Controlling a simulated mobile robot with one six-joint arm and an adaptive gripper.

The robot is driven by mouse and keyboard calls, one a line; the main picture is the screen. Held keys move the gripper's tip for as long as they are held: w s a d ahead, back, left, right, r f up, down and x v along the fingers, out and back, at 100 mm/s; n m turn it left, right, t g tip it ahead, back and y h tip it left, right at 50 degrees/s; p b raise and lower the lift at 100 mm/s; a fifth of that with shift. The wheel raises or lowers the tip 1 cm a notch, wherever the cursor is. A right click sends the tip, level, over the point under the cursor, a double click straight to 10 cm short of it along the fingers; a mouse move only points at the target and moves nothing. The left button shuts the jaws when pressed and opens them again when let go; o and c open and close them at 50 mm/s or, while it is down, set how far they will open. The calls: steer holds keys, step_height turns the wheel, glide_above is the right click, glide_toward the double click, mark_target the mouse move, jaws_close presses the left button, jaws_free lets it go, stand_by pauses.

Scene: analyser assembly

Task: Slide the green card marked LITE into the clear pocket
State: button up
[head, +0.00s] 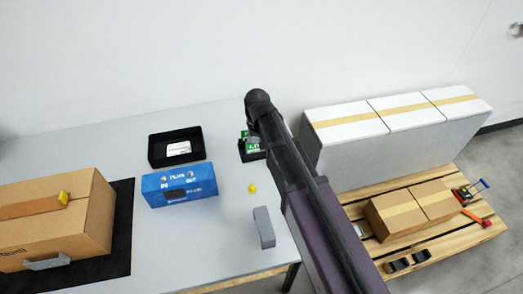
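A green card (253,146) with white letters, of which "LI" can be read, stands in a small black holder (254,156) on the grey table. My dark arm crosses in front and hides the right part of the card and holder. My gripper is not visible in the head view. I cannot make out a clear pocket with certainty. A blue box (165,187) with white lettering and a dark opening or patch on its front stands left of the card. A black open tray (161,158) behind it holds a white label-like piece (178,149).
A grey block (264,228) and a small yellow piece (252,188) lie on the table (190,250). A large cardboard box (90,220) sits on a black mat (122,225) at left. White boxes (350,133) and a wooden pallet (450,235) with cartons are at right.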

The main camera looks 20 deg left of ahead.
steer(key=c, duration=0.6)
steer(key=shift+r, duration=0.15)
jaws_close()
steer(key=shift+s+d+r+p, duration=0.1)
steer(key=shift+s+r+p, duration=0.1)
steer(key=shift+r+p, duration=1.1)
steer(key=shift+w, duration=0.1)
steer(key=shift+r+p, duration=0.15)
steer(key=shift+p, duration=0.2)
steer(key=shift+r+p, duration=1.3)
steer(key=shift+r, duration=0.05)
steer(key=shift+r, duration=0.2)
